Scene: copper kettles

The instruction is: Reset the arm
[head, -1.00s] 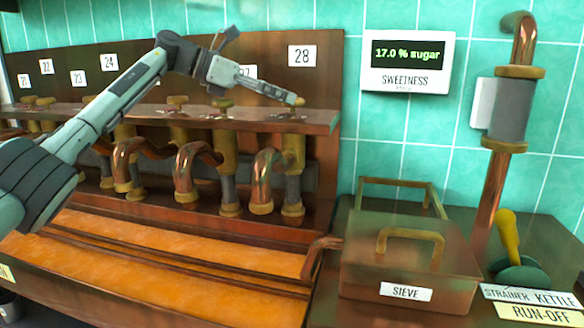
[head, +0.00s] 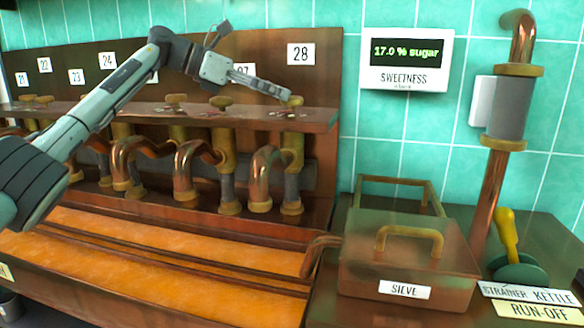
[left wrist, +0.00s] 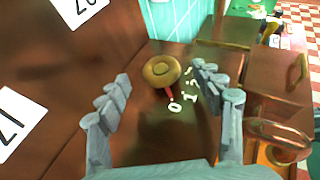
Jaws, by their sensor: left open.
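My left gripper (head: 286,93) reaches from the left across the dark panel in the head view. Its fingertips are just above and beside the brass valve knob (head: 293,102) below label 28. In the left wrist view my left gripper (left wrist: 172,85) has its fingers spread wide with nothing between them. A round brass knob (left wrist: 161,70) with a red pointer lies beyond the fingertips, apart from them. The pointer is near the painted 0 of a number scale. My right gripper is in neither view.
A row of brass valves and bent copper pipes (head: 185,175) runs below the shelf (head: 245,117). An orange-filled trough (head: 170,248) lies in front. The sieve box (head: 410,262) stands at right, under the sweetness display (head: 407,52) reading 17.0 % sugar.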

